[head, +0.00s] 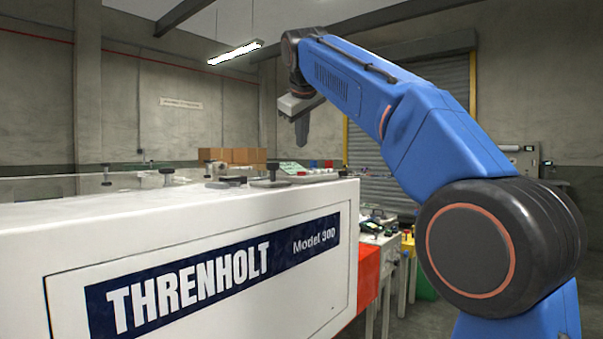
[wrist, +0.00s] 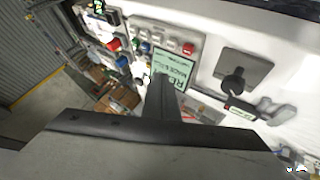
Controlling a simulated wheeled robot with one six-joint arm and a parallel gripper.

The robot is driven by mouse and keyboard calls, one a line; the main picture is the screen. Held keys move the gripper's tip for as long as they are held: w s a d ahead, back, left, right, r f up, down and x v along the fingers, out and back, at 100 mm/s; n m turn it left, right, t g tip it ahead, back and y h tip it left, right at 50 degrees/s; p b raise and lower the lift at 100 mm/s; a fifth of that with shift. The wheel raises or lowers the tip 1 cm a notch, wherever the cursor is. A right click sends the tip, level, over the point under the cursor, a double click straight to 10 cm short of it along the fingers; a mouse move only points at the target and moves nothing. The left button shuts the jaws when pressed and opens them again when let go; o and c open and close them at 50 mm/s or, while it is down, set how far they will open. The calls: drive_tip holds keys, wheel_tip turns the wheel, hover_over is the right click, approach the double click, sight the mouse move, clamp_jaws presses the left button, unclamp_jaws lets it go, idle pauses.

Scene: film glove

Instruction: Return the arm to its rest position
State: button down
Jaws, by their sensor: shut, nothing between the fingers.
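My blue arm (head: 430,135) rises from the right in the head view and reaches left over the white machine. My gripper (head: 301,132) hangs at its end, pointing down, shut and empty. It is above the far end of the machine's top, apart from it. In the wrist view my gripper (wrist: 162,90) shows as dark fingers held together, with nothing between them. Beneath it the wrist view shows a pale green panel with printed text (wrist: 172,70).
The white machine marked THRENHOLT (head: 215,255) fills the lower left. Dark clamps (head: 270,175) stand on its top. Brown boxes (head: 232,155) sit behind it. Red and blue knobs and a square plate (wrist: 243,66) show in the wrist view. Air around my gripper looks clear.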

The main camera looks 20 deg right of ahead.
idle(0.4)
drive_tip(key=s+d+f+m+g, duration=0.1)
drive_tip(key=s+d+f+m, duration=0.1)
drive_tip(key=s+f, duration=1.2)
drive_tip(key=s+d+f+m+g+y, duration=0.1)
drive_tip(key=s+d+f+m, duration=0.1)
drive_tip(key=s+f, duration=1.2)
drive_tip(key=s+d+f+m+g+y, duration=0.1)
drive_tip(key=s+d+f+m+g, duration=0.1)
drive_tip(key=s+f, duration=1.2)
wheel_tip(320, 180, down, 11)
drive_tip(key=shift+d+f+m, duration=0.1)
drive_tip(key=shift+d+m, duration=0.2)
drive_tip(key=shift+d, duration=0.35)
